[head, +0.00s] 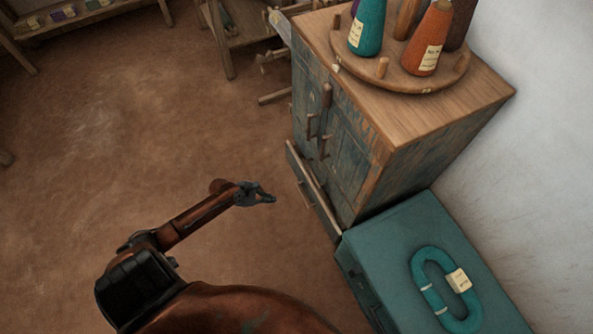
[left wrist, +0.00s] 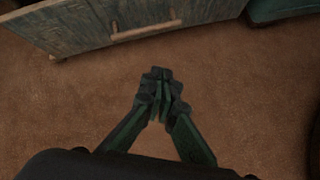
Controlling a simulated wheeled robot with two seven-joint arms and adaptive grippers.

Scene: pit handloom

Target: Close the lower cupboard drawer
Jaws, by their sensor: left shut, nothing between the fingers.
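The cupboard (head: 345,140) is worn blue wood with a lighter wooden top. Its lower drawer (head: 318,200) sticks out a little below the doors, its pale upper rim showing. My left gripper (head: 270,197) is shut and empty, a short way in front of the drawer and apart from it. In the left wrist view, the drawer front (left wrist: 80,35) with its wooden bar handle (left wrist: 146,33) crosses the top, and my shut left fingers (left wrist: 161,82) point toward it over bare floor. The drawer's inside is mostly hidden. My right gripper is not in view.
A teal chest (head: 400,225) with a teal yarn skein (head: 428,285) stands beside the cupboard against the white wall. Yarn cones, one orange (head: 428,40), stand on a round rack on the cupboard. Wooden frames stand at the back. The earthen floor (head: 130,120) at left is clear.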

